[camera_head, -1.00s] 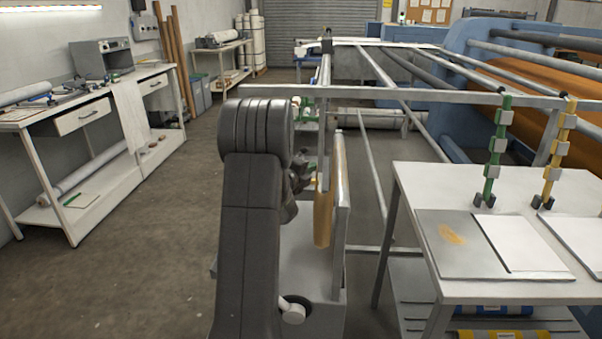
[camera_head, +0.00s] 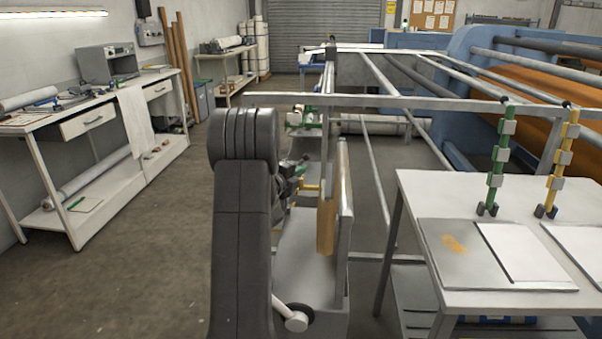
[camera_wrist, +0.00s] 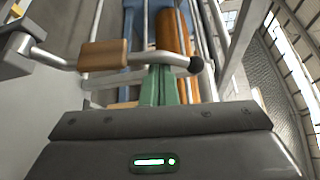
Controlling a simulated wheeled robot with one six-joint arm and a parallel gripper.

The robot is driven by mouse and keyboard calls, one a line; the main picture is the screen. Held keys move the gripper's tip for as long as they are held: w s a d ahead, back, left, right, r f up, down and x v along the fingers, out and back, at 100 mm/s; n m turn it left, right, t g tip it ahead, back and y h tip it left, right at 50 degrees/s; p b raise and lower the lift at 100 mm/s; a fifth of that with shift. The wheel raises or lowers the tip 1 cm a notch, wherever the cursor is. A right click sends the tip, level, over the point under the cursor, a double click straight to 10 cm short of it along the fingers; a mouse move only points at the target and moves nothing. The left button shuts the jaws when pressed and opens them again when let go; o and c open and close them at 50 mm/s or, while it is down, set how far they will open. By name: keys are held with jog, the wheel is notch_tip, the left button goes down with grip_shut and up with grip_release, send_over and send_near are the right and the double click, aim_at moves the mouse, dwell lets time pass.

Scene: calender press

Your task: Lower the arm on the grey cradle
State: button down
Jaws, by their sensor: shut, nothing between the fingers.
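The grey cradle (camera_head: 312,258) stands low in front of me, partly hidden by my arm. An upright panel with a tan face rises on its right side. In the wrist view a metal arm (camera_wrist: 65,62) with a tan sleeve (camera_wrist: 104,55) runs from a grey hub at left to a black knob (camera_wrist: 195,65). I cannot tell for sure that it belongs to the grey cradle. My gripper (camera_wrist: 162,72) is shut and empty, its green fingers close to this bar; contact is unclear.
A white table (camera_head: 420,193) with flat plates and green and yellow stands is close on the right. A long metal rail (camera_head: 400,101) crosses above the cradle. The press with an orange roll (camera_head: 545,100) is behind. A workbench (camera_head: 62,143) lines the left wall; floor between is clear.

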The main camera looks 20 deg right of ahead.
jog(key=shift+w+a+f+n+t+h+p, duration=0.25)
jog(key=shift+w+a+f+n, duration=0.6)
jog(key=shift+a, duration=1.75)
jog(key=shift+w+a+f+n+t+h+p, duration=0.15)
jog(key=shift+w+a+f+n+h, duration=0.2)
jog(key=shift+w+a+f, duration=1.25)
jog(key=shift+w+a+f+n+t+h+p, duration=0.35)
jog(key=shift+w+a, duration=1)
jog(key=shift+a, duration=2.3)
jog(key=shift+a, duration=0.1)
jog(key=b+v, duration=0.1)
jog(key=v, duration=1.2)
jog(key=shift+s+a+r, duration=0.2)
jog(key=shift+a, duration=0.1)
